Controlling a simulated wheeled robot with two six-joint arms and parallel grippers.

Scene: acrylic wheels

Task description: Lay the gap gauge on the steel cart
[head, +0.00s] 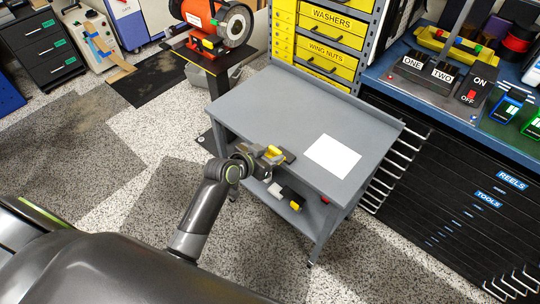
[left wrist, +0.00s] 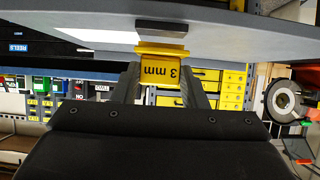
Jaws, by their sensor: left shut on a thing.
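The gap gauge is a small yellow piece (head: 273,152) marked "3 mm". My left gripper (head: 265,158) is shut on it at the near left edge of the steel cart (head: 262,105). In the left wrist view, which looks upside down, the gauge (left wrist: 161,68) sits between the two fingers (left wrist: 163,88). The cart's grey top (left wrist: 255,42) fills the upper part there. A dark strip (left wrist: 177,27) shows just past the gauge; I cannot tell what it is. Whether the gauge touches the cart is unclear. My right gripper is not in view.
A white sheet (head: 332,156) lies on the right part of the cart top; the rest is mostly bare. Small items (head: 291,198) sit on its lower shelf. A red grinder (head: 208,20) stands behind, with yellow drawers (head: 332,25) and a blue workbench (head: 400,75) beyond.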

